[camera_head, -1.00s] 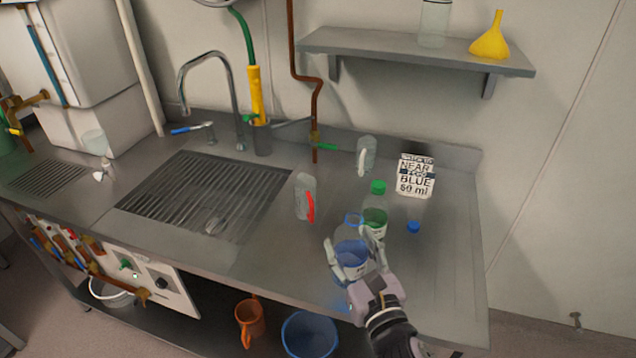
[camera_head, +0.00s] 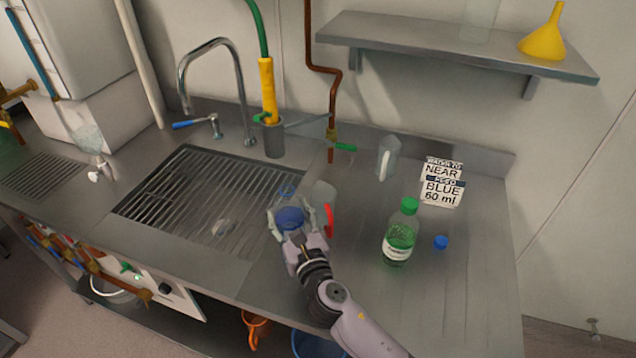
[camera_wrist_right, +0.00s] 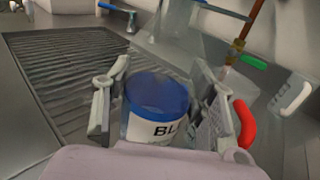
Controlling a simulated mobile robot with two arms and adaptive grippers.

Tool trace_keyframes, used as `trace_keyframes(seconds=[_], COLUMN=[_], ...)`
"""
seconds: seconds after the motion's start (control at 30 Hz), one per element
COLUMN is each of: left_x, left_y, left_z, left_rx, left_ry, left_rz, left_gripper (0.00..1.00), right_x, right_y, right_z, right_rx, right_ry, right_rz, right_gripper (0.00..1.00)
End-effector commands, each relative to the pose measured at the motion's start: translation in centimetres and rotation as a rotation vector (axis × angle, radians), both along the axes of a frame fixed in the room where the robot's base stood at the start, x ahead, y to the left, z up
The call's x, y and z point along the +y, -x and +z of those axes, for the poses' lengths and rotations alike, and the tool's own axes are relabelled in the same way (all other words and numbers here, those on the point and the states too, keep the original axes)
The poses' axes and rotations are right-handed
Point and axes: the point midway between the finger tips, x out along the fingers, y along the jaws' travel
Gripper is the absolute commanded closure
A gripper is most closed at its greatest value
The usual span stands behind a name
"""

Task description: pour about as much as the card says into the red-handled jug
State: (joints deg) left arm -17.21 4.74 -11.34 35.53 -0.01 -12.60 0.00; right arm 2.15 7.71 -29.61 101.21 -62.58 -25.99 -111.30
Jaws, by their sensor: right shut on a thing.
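My right gripper (camera_head: 297,222) is shut on the bottle of blue liquid (camera_head: 290,219), upright, its open top showing above the fingers. In the right wrist view the bottle (camera_wrist_right: 156,108) sits between the two fingers, its label reading "BL". The red-handled jug (camera_head: 326,197) stands on the counter just right of and behind the bottle, partly hidden by the gripper. Its red handle also shows in the right wrist view (camera_wrist_right: 244,124), beside the right finger. The card (camera_head: 442,184) at the back right reads "NEAR", "BLUE", "60 ml". My left gripper is not in view.
A green-capped bottle of green liquid (camera_head: 400,236) and a loose blue cap (camera_head: 441,242) are on the counter to the right. A white-handled jug (camera_head: 387,158) stands behind. The sink grating (camera_head: 190,190) lies left; a tap (camera_head: 212,90) rises behind it.

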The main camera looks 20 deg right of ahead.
Motion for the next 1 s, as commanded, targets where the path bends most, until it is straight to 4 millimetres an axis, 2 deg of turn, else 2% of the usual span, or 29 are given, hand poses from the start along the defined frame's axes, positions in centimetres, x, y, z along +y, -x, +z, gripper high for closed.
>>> trace_keyframes(seconds=[0.57, 1.0], left_x=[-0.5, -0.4], left_y=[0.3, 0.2], left_z=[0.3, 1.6], left_rx=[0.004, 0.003], left_ry=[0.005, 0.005], left_rz=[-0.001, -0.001], left_gripper=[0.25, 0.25], right_x=[0.4, 0.1], right_y=[-0.4, -0.5], right_z=[0.1, 0.5], right_rx=[0.006, 0.087], right_ry=[-0.019, -0.224], right_rz=[0.006, 0.005], right_gripper=[0.87, 0.87])
